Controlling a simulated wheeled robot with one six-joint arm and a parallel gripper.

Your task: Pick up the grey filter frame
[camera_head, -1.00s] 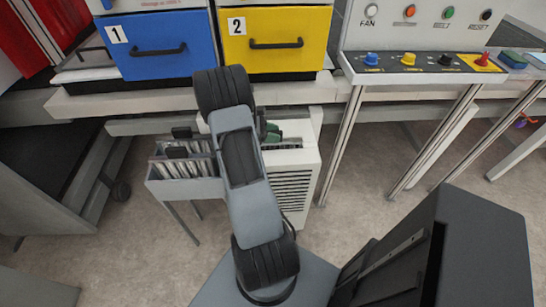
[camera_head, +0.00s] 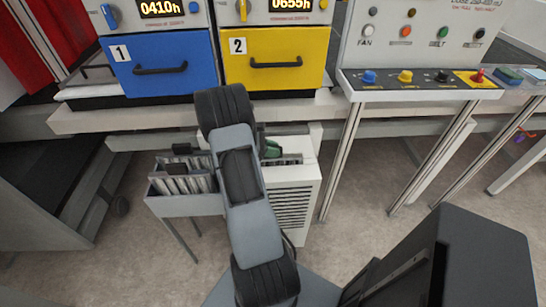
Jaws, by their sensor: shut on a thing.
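Several grey filter frames (camera_head: 184,184) stand upright in a grey rack (camera_head: 186,206) on legs, left of my arm. Black handle-like parts (camera_head: 182,149) stick up from them. I cannot tell which one the task means. My arm runs up the middle of the picture and bends over at a black joint under the blue and yellow drawers. My gripper and anything in it are hidden behind the arm, around the gap between the rack and the white louvred cabinet.
The white louvred cabinet (camera_head: 291,193) stands right of the rack, with a green part (camera_head: 272,149) in its open top. Above are the bench edge (camera_head: 150,119), the blue drawer (camera_head: 160,68) and the yellow drawer (camera_head: 276,64). A control panel (camera_head: 420,84) on legs is at right.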

